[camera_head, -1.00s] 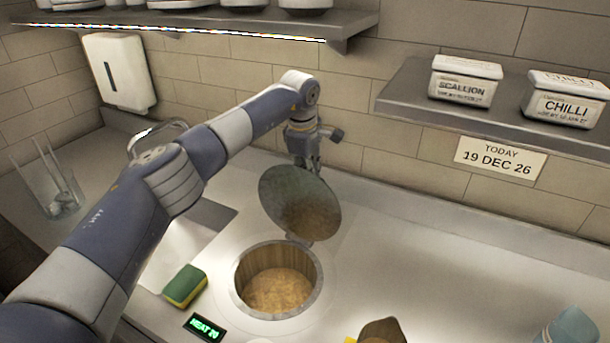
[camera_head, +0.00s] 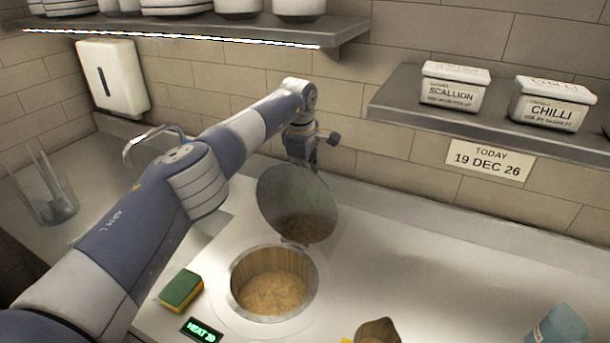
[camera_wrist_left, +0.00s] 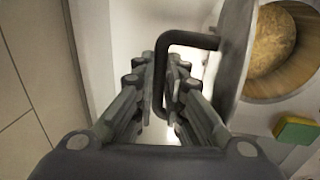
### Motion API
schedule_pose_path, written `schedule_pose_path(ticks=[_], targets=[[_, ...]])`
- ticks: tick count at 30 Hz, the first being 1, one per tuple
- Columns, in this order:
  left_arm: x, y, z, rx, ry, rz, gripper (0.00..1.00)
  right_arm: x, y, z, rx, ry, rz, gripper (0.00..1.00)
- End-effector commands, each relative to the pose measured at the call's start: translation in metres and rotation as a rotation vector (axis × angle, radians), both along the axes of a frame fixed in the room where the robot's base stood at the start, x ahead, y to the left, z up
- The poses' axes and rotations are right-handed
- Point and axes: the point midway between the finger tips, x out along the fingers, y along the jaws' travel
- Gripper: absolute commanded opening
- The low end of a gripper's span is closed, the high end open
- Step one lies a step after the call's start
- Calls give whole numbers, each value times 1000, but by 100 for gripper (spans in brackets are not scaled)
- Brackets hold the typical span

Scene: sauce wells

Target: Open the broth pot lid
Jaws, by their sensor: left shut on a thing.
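The broth pot (camera_head: 272,284) is sunk in the counter and stands uncovered, with tan broth inside. Its round lid (camera_head: 297,205) is tilted up steeply behind the opening, at the pot's back edge. My left gripper (camera_head: 302,163) is behind the top of the lid. In the left wrist view my left gripper (camera_wrist_left: 170,100) is shut on the lid's dark bent handle (camera_wrist_left: 186,40), and the lid (camera_wrist_left: 236,50) shows edge-on beside it. The broth pot (camera_wrist_left: 278,45) is to the right there.
A green and yellow sponge (camera_head: 181,290) and a lit heat display (camera_head: 202,330) lie left of and in front of the pot. A shelf (camera_head: 480,118) with scallion and chilli tubs hangs at right.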

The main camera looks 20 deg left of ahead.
Motion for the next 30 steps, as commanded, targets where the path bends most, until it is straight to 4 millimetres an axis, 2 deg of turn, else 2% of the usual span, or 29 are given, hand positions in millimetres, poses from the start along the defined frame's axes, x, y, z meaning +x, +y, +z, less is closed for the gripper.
schedule_pose_path(ticks=[4, 5, 6, 7, 17, 20, 30], targets=[[5, -2, 1, -1, -21, -6, 0, 1, 0, 0, 0, -2, 0, 40], [5, -2, 1, -1, -21, -6, 18, 1, 0, 0, 0, -2, 0, 40], [5, -2, 1, -1, -22, -5, 27, 1, 0, 0, 0, -2, 0, 40], [5, -2, 1, -1, -21, -5, 31, 1, 0, 0, 0, -2, 0, 40], [4, -1, 3, -2, -18, -2, 31, 1, -3, 0, -4, -1, 2, 40], [3, -1, 12, -2, -19, -3, 31, 1, -3, 0, -3, -1, 1, 40], [-4, -2, 62, -1, -16, -5, 31, 0, -1, 0, -1, 0, 0, 40]])
